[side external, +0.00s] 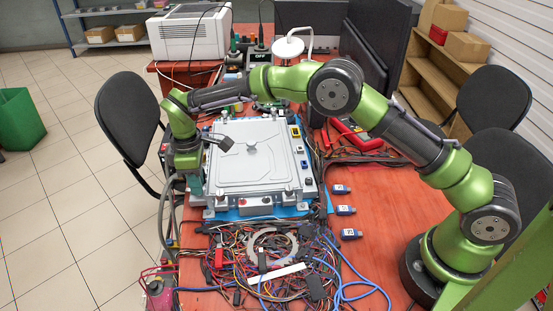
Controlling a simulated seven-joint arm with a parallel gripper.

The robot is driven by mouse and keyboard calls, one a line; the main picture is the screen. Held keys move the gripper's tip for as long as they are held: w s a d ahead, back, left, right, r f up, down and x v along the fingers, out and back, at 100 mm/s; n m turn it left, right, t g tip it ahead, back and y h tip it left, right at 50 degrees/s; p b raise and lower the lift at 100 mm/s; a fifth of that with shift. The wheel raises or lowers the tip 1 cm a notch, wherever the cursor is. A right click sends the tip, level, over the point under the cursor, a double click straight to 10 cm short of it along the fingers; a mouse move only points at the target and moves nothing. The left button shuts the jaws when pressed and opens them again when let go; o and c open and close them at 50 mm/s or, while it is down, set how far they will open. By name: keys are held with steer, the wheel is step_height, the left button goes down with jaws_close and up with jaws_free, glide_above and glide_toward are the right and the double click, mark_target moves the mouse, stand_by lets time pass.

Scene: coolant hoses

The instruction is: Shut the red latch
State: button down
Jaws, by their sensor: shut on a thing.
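A silver metal box (255,165) with a ribbed lid and a round knob lies on the table, with yellow, blue and dark ports along its right side. My gripper (196,186) points down at the left edge of the box. Its fingers are small and mostly hidden by the wrist. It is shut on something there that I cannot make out. I cannot pick out the red latch for certain; the wrist covers part of the box's left side.
A tangle of wires (265,265) with a grey ring fills the table in front of the box. Several small blue connectors (345,210) lie to the right, with red tools (347,132) farther back. The table at right front is mostly clear. Chairs stand on both sides.

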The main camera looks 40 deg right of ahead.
steer(key=shift+m, duration=1.2)
steer(key=c, duration=1.3)
jaws_free()
step_height(320, 180, up, 17)
steer(key=shift+f, duration=0.1)
